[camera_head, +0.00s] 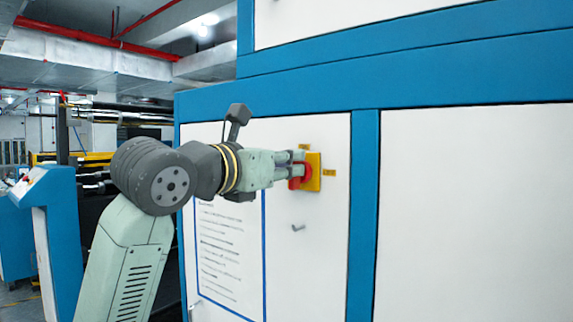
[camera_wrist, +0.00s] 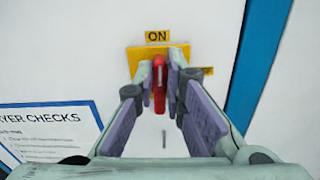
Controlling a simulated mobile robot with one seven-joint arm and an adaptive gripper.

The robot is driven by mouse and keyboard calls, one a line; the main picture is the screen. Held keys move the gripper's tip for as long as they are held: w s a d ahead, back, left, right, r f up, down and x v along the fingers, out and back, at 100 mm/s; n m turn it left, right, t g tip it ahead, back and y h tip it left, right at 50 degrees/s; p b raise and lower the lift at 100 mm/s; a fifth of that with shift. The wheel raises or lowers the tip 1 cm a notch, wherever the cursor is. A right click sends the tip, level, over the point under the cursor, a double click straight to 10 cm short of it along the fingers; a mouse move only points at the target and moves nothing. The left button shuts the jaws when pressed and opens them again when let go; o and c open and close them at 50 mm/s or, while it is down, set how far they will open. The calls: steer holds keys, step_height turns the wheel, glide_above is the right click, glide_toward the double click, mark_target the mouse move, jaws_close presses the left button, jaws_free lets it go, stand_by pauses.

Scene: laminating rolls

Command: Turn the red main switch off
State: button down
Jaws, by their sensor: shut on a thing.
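The red main switch (camera_head: 306,172) sits on a yellow plate (camera_head: 315,174) on the white panel of the blue-framed machine. In the wrist view the red handle (camera_wrist: 159,84) stands upright, in line with the ON label (camera_wrist: 157,36) above the yellow plate (camera_wrist: 136,56). My gripper (camera_head: 300,164) reaches the switch from the left in the head view. In the wrist view its fingers (camera_wrist: 159,76) are on both sides of the handle and shut on it. The fingers hide part of the plate, and the label to its right is partly covered.
A blue-bordered sheet of printed checks (camera_head: 230,245) is on the panel below my arm; it also shows in the wrist view (camera_wrist: 45,130). A small grey handle (camera_head: 298,228) sticks out below the switch. A blue frame post (camera_head: 363,210) stands to the right.

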steer(key=m+b, duration=0.1)
steer(key=m, duration=0.3)
steer(key=d+f+m+b, duration=0.1)
steer(key=m+b, duration=0.1)
steer(key=m, duration=0.2)
steer(key=s+m+b, duration=0.1)
steer(key=m+b, duration=0.1)
steer(key=m, duration=0.3)
steer(key=shift+d+f, duration=0.15)
steer(key=shift+d+f+m, duration=0.1)
steer(key=shift+f+m, duration=0.05)
steer(key=shift+m, duration=0.9)
steer(key=shift+f+m, duration=0.15)
steer(key=shift+m, duration=0.9)
steer(key=c, duration=1.7)
jaws_free()
steer(key=shift+o, duration=0.2)
steer(key=shift+s, duration=0.15)
